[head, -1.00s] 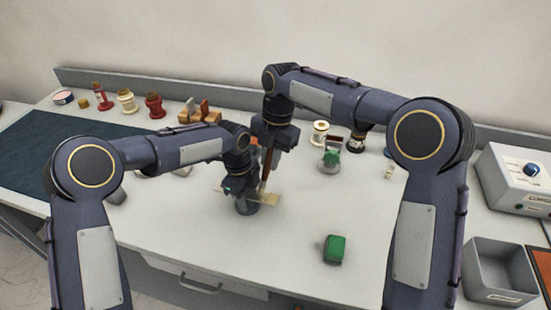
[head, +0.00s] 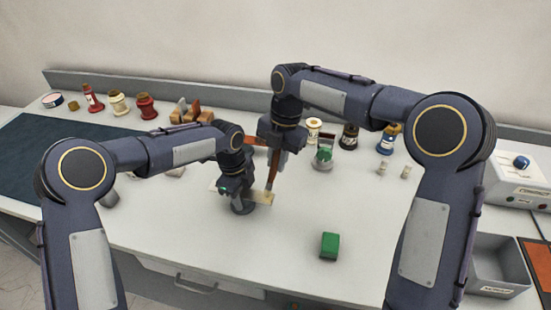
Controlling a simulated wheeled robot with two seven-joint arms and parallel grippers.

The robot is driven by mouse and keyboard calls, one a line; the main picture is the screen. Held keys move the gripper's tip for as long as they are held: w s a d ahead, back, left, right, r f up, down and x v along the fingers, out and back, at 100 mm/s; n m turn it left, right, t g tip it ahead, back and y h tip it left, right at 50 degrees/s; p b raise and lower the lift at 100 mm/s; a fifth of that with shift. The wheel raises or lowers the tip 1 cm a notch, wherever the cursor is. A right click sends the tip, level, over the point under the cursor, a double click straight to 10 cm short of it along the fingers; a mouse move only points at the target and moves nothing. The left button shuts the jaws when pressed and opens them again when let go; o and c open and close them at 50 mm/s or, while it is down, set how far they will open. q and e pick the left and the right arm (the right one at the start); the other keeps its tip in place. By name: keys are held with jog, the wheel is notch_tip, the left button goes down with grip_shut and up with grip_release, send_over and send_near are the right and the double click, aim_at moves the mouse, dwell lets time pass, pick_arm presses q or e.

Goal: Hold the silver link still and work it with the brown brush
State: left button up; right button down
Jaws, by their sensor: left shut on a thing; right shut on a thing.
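My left gripper (head: 238,190) is low over the middle of the table. It is shut on a pale flat strip, seemingly the silver link (head: 257,198), whose ends show on both sides of the fingers. A dark round base (head: 243,208) sits right below; the fingers hide how the link meets it. My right gripper (head: 279,147) is higher, just to the right, shut on the brown brush (head: 273,172). The brush points down, slightly tilted, with its tip at the link's right end. I cannot tell whether the tip touches the link.
A green block (head: 330,245) lies in front on clear table. Several spools and bottles stand at the back, including a red one (head: 146,106) and a blue one (head: 387,140). A dark mat (head: 50,160) is at left, a grey bin (head: 498,265) at right.

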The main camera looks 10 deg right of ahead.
jog(key=shift+r, duration=2.95)
jog(key=shift+r, duration=1.5)
jog(key=shift+s+a+f, duration=0.15)
jog(key=shift+a+f, duration=0.05)
jog(key=shift+f, duration=0.8)
jog(key=shift+d+f, duration=0.2)
jog(key=shift+f, duration=2.5)
